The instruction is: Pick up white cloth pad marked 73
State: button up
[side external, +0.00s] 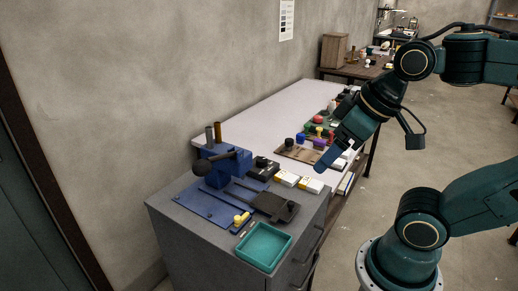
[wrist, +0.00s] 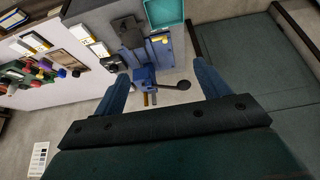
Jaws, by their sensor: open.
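Small white block-like items lie around the seam between the grey cabinet and the white table. One white item (side external: 286,178) and another beside it (side external: 311,186) show in the side view, with yellow patches. In the wrist view, white items lie at upper left, one nearer the middle (wrist: 100,49) and one further left (wrist: 80,33). Their markings are too small to read, so I cannot tell which is the pad marked 73. My gripper (side external: 323,165) hangs above the table edge in the side view. In the wrist view my gripper (wrist: 162,82) has its fingers wide apart, with nothing between them.
A blue press with a dark lever (side external: 213,168) stands on a blue base. A teal tray (side external: 287,243) sits at the cabinet's front. A wooden board (side external: 290,154) and several coloured knobs lie along the table's right side. The table's far left is clear.

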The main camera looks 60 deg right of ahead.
jog(key=m+g, duration=0.1)
jog(key=g, duration=0.5)
send_over(287, 176)
notch_tip(287, 176, down, 17)
jog(key=shift+f, duration=0.15)
jog(key=shift+f, duration=0.15)
jog(key=shift+f, duration=4.15)
